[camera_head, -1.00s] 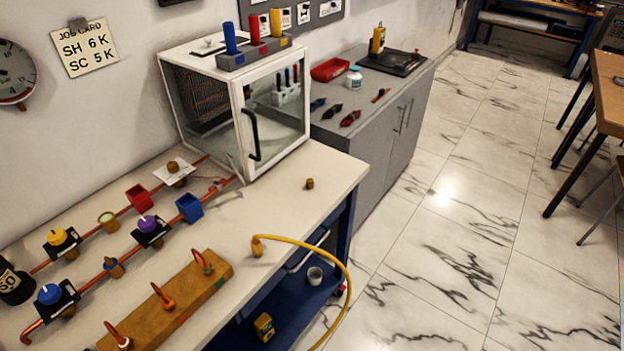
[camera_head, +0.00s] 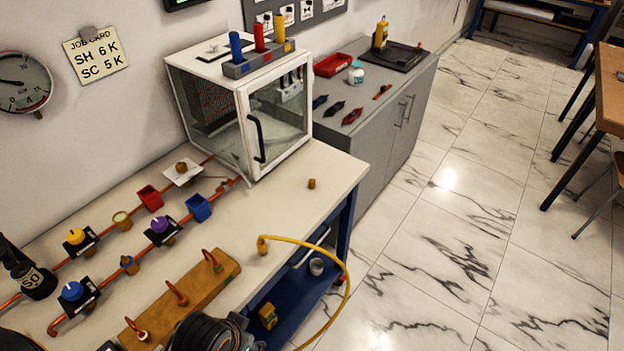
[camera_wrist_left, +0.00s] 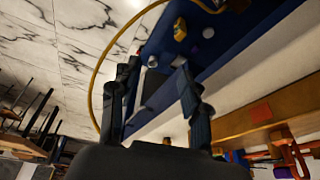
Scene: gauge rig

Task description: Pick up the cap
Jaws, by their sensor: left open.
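A small brass cap-like piece (camera_head: 312,183) stands alone on the pale bench top, right of the glass-fronted cabinet, in the head view. I cannot tell for sure that it is the cap. A similar brass piece (camera_head: 181,166) sits on a white card by the pipes. In the left wrist view my left gripper (camera_wrist_left: 155,66) is open, with nothing seen between its fingers. A small brownish thing (camera_wrist_left: 167,140) shows low between the finger bases, partly hidden by my wrist. In the head view a dark part of my arm shows at the bottom edge. My right gripper is not in view.
The white cabinet (camera_head: 240,120) stands at the back of the bench. A wooden block (camera_head: 190,292) with copper hooks lies in front. A yellow hose (camera_head: 325,250) arches over the front edge. The bench around the lone brass piece is clear. Several valves line the copper pipes.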

